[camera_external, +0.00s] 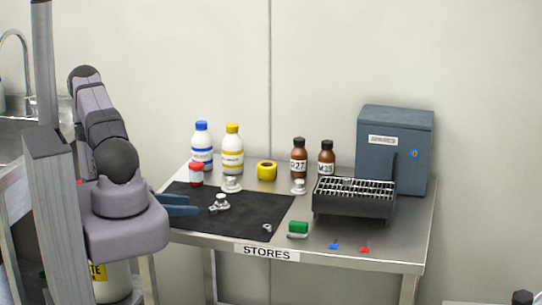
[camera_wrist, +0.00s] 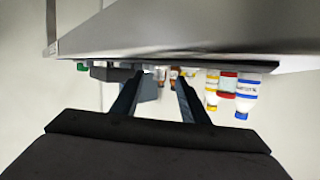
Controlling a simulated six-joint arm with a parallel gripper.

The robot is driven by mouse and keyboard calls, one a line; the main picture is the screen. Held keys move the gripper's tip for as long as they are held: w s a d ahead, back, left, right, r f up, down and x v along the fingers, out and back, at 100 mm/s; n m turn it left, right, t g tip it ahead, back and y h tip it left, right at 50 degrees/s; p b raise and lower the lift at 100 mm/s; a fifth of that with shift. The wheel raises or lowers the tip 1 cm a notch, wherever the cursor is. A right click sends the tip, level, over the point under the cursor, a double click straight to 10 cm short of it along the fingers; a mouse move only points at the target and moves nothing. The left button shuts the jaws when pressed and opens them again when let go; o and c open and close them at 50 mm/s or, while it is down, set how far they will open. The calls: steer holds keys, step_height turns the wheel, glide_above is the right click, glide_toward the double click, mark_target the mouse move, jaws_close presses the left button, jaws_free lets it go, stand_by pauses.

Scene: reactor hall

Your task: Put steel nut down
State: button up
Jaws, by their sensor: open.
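A small grey ring-like piece, which looks like the steel nut (camera_external: 267,227), lies on the black mat (camera_external: 250,207) near its front right edge. My gripper (camera_external: 196,206) is low over the left part of the mat, to the left of this piece and apart from it. In the wrist view my gripper (camera_wrist: 160,76) shows two spread fingers with nothing held between them. I cannot make out the nut in the wrist view, where the table appears upside down.
A silver knobbed piece (camera_external: 220,202) stands just right of my fingertips. Behind are a blue-capped bottle (camera_external: 201,145), a yellow-capped bottle (camera_external: 232,150), a red-capped jar (camera_external: 196,174) and yellow tape (camera_external: 267,170). A wire-topped tray (camera_external: 353,200) and grey cabinet (camera_external: 410,150) stand right.

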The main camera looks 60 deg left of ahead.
mark_target(203, 216)
steer(key=shift+s+d+f+n+t+b, duration=0.25)
steer(key=shift+s+d+t, duration=0.25)
steer(key=shift+s+d, duration=0.3)
steer(key=shift+s+d+r+t, duration=0.2)
steer(key=shift+s+d+t, duration=0.05)
steer(key=shift+s+t, duration=0.05)
steer(key=shift+w+d+f+b, duration=0.1)
steer(key=shift+w+f+b, duration=0.15)
steer(key=shift+w, duration=0.65)
steer(key=shift+w+f+b, duration=0.1)
steer(key=shift+w+b, duration=0.15)
steer(key=shift+w, duration=0.6)
steer(key=shift+w+d+f+b, duration=0.1)
steer(key=shift+w+f+b, duration=0.15)
steer(key=shift+w, duration=0.65)
steer(key=shift+w+a, duration=0.15)
steer(key=shift+w, duration=0.85)
jaws_close()
